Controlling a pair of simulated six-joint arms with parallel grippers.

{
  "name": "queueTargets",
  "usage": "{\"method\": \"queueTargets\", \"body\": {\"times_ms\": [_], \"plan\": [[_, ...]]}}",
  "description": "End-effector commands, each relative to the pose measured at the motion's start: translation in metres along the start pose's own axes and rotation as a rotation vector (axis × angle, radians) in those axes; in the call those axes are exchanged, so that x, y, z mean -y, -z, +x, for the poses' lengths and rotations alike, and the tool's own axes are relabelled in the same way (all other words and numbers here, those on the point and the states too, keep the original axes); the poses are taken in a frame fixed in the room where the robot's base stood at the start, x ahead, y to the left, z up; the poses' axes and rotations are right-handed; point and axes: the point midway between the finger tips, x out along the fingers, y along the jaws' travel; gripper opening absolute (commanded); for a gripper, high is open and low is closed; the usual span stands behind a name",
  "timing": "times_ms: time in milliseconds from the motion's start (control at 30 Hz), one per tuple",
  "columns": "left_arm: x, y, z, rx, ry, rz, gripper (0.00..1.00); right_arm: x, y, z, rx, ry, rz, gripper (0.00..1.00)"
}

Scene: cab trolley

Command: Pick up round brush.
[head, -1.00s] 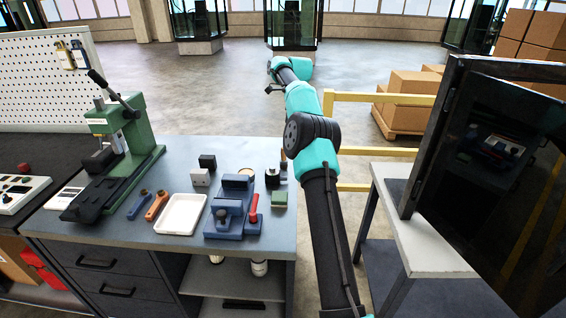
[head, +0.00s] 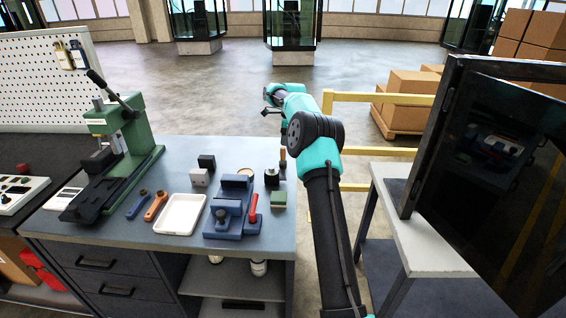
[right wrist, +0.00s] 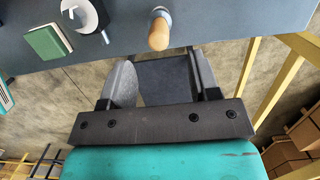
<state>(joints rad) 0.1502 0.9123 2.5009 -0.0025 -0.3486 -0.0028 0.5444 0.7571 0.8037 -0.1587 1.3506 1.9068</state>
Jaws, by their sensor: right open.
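The round brush (head: 283,158) appears as a small upright wooden handle at the right edge of the grey workbench. It also shows in the right wrist view (right wrist: 159,30), at the bench edge beyond my fingers. The brush's bristles cannot be made out. My left gripper is not in view.
A dark round-topped object (head: 272,180) and a green block (head: 279,200) stand near the brush. A blue fixture (head: 235,205), white tray (head: 180,214) and green press (head: 125,150) are further left. Yellow rails (head: 380,97) and a dark cabinet (head: 490,180) are to the right.

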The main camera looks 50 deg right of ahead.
Motion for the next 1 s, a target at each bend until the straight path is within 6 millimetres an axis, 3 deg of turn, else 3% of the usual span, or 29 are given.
{"method": "queueTargets", "body": {"times_ms": [200, 667, 1000], "plan": [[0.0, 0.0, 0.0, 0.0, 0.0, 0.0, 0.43, 0.0, 0.0, 0.027, 0.0, 0.0, 0.0, 0.56], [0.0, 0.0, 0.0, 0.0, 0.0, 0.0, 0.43, 0.0, -0.001, 0.034, 0.0, -0.001, 0.0, 0.56], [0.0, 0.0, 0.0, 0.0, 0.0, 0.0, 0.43, -0.002, -0.002, 0.075, 0.0, -0.001, 0.001, 0.56]]}}
